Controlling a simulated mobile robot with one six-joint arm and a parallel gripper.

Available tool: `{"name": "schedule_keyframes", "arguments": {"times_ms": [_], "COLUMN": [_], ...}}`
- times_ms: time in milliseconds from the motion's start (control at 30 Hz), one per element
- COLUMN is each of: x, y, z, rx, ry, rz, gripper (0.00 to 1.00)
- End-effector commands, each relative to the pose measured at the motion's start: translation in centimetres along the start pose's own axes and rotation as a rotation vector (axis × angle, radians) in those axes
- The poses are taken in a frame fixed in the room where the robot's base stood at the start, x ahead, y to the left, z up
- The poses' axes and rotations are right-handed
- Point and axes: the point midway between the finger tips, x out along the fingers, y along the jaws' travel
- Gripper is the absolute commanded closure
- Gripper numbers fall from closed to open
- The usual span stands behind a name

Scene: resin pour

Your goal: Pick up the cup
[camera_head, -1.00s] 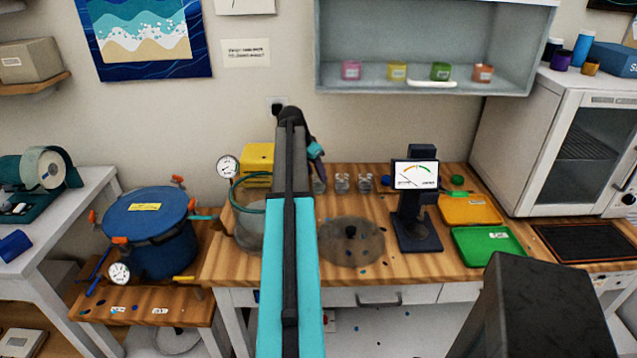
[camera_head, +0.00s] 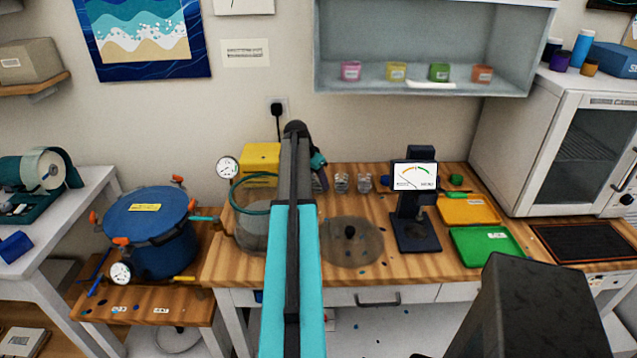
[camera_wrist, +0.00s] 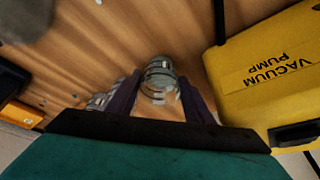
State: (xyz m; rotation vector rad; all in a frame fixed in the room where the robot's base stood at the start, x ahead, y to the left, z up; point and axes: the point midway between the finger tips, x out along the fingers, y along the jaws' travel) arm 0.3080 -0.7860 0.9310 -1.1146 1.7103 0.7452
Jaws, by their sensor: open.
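A clear cup (camera_wrist: 160,72) with grey markings stands on the wooden bench in the wrist view. The two dark fingers of my gripper (camera_wrist: 158,100) are open, one on each side of the cup's near part. I cannot tell whether either finger touches it. In the head view my gripper (camera_head: 319,172) is at the back of the bench, and my arm and gripper mostly hide this cup. Two more clear cups, a nearer one (camera_head: 341,182) and another (camera_head: 364,182), stand to its right.
The yellow vacuum pump (camera_wrist: 262,75) is close on the right in the wrist view. A clear chamber (camera_head: 252,225) stands left of my arm. A round lid (camera_head: 365,250) and a dark gauge stand (camera_head: 416,215) are to the right, beside green (camera_head: 490,247) and orange trays (camera_head: 470,212).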

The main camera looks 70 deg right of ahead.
Motion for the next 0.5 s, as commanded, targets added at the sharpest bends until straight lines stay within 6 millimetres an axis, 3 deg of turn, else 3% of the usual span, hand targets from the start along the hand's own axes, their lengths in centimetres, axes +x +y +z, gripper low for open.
{"name": "schedule_keyframes", "arguments": {"times_ms": [400, 500], "x": [-0.09, -0.09], "y": [-0.1, -0.11], "z": [0.04, 0.04], "rx": [-0.001, -0.001], "ry": [0.0, 0.001], "rz": [-0.002, -0.002], "gripper": [0.52, 0.68]}}
